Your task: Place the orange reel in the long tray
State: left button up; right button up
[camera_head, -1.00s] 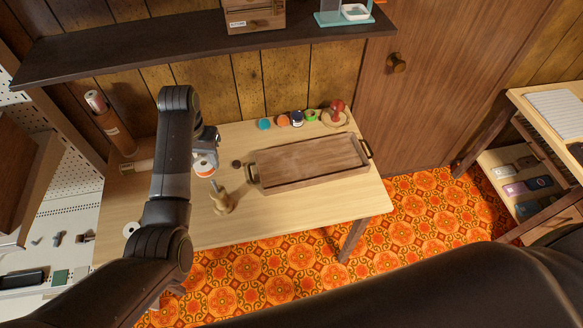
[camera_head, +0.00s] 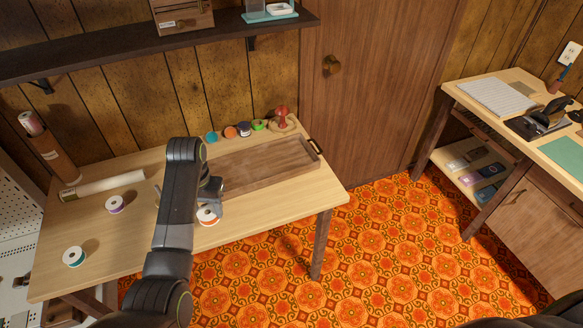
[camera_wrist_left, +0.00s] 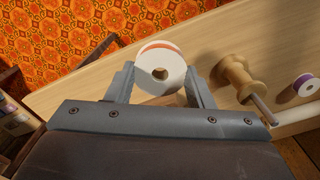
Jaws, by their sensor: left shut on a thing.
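The orange reel (camera_head: 207,217), white with an orange band, is held by my left gripper (camera_head: 211,203) in the head view. In the left wrist view the reel (camera_wrist_left: 160,70) sits between the two fingers (camera_wrist_left: 160,84), its round face and centre hole showing. The long tray (camera_head: 265,164) is a shallow brown wooden tray with end handles on the table. The reel appears just in front of the tray's left part, outside its rim; its height above the table is hard to tell. My arm hides the tray's left end. My right gripper is not seen.
A purple reel (camera_head: 115,204) and a teal reel (camera_head: 74,257) stand on the table's left. A wooden spool stand (camera_wrist_left: 236,78) shows beside the gripper in the wrist view. Several small coloured items, including a green one (camera_head: 259,125), line the tray's back.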

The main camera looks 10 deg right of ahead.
aim_at(246, 173)
jog(key=i+z, duration=0.25)
jog(key=z, duration=0.2)
jog(key=i+j+z, duration=0.2)
jog(key=z, duration=0.25)
jog(key=i+j, duration=0.3)
jog(key=i, duration=0.15)
